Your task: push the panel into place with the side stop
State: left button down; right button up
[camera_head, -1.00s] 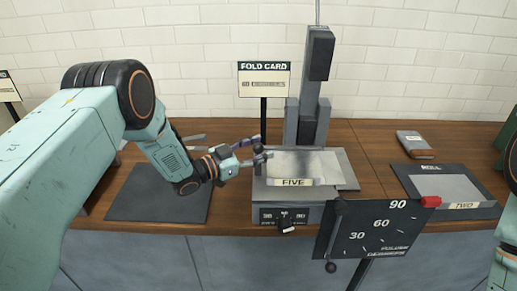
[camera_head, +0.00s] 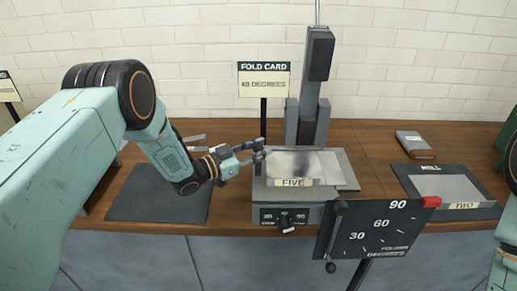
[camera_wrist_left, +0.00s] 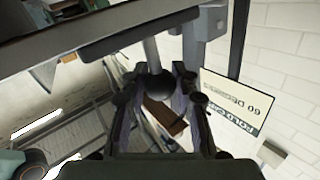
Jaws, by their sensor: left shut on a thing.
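A grey metal panel (camera_head: 305,162) lies flat on the bed of the folding machine (camera_head: 287,195), behind a label reading FIVE. My left gripper (camera_head: 259,152) is at the left edge of the bed, just left of the panel, and is shut on a small dark knob, which looks like the side stop's handle. In the left wrist view the round black knob (camera_wrist_left: 158,85) sits between the two fingers of my left gripper (camera_wrist_left: 160,88), on a grey stem. The rest of the side stop is mostly hidden. My right gripper is out of view.
A fold card sign (camera_head: 264,80) reads 60 degrees. A dial board (camera_head: 372,230) marked 30, 60 and 90 stands in front at the right. A tall dark column (camera_head: 315,85) rises behind the bed. A dark mat (camera_head: 158,195) lies left; another tray (camera_head: 447,187) lies right.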

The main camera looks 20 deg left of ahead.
pick_arm(q)
jog(key=shift+w+d+f+b, duration=0.1)
jog(key=shift+w+d+b, duration=0.1)
jog(key=shift+d, duration=0.4)
jog(key=shift+w+d+f+b, duration=0.1)
jog(key=shift+w+d+b, duration=0.05)
jog(key=shift+d, duration=0.5)
jog(key=shift+w+d+b, duration=0.15)
jog(key=shift+d+b, duration=0.05)
jog(key=shift+d, duration=0.4)
jog(key=c, duration=1.5)
grip_release()
jog(key=o, duration=0.5)
jog(key=shift+s+a+r, duration=0.1)
jog(key=shift+s+r, duration=0.1)
jog(key=shift+s, duration=0.05)
jog(key=shift+c, duration=0.2)
jog(key=shift+o, duration=0.2)
jog(key=shift+w, duration=0.15)
jog(key=shift+w+a+f, duration=0.1)
